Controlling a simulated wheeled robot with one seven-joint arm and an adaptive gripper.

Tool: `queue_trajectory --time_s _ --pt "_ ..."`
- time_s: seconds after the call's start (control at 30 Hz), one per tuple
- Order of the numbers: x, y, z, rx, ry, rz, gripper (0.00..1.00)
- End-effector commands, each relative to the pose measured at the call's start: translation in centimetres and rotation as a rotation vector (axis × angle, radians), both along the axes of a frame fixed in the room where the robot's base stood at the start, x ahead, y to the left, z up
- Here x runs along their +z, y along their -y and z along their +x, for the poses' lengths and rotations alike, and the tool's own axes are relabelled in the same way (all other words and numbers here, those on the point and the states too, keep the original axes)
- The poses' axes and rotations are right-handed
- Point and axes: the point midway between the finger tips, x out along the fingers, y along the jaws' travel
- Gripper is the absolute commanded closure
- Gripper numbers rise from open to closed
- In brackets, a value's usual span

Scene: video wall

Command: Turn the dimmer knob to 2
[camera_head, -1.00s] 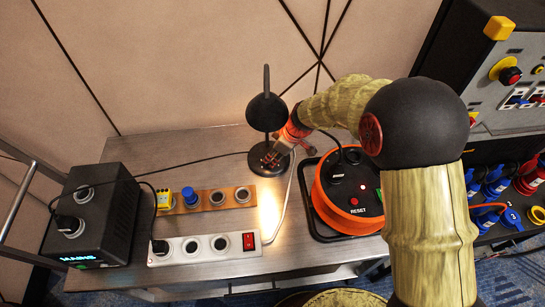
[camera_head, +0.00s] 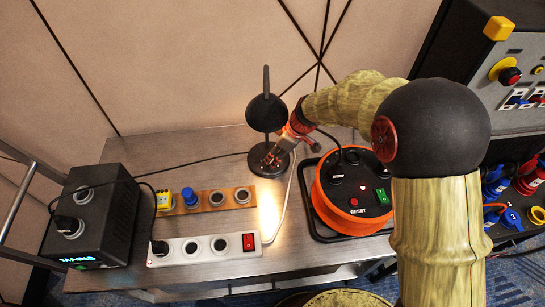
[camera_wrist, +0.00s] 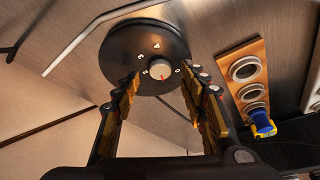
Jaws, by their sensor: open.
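The black desk lamp (camera_head: 266,112) stands on the table with a round black base. A pale dimmer knob (camera_wrist: 160,69) sits on that base, with small white marks around it. A red mark on the knob points toward the bottom of the wrist view; the marks are too small to read surely. My gripper (camera_wrist: 163,84) is open, one finger on each side of the knob in the picture. Whether the fingers touch it cannot be told. In the head view my gripper (camera_head: 274,157) is over the lamp base and hides the knob.
An orange cable reel (camera_head: 325,203) stands close at the right. A wooden socket strip (camera_head: 174,210), a white power strip (camera_head: 177,258) and a black mains box (camera_head: 112,205) are at the left. A white cable runs between lamp and reel. The wall is behind.

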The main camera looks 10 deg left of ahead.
Motion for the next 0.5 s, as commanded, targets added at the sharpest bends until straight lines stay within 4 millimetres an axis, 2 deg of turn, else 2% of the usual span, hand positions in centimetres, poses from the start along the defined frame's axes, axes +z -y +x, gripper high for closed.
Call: queue_trajectory --time_s 0.03,0.2,0.4,0.5 --pt "1.1 0.4 0.0 -0.001 0.005 0.0 0.57" --pt "4.4 1.7 -0.4 -0.002 0.004 0.001 0.57" --pt "7.3 2.8 -0.9 0.0 0.002 0.0 0.57" --pt "8.1 3.1 -1.0 -0.001 0.002 0.0 0.57"
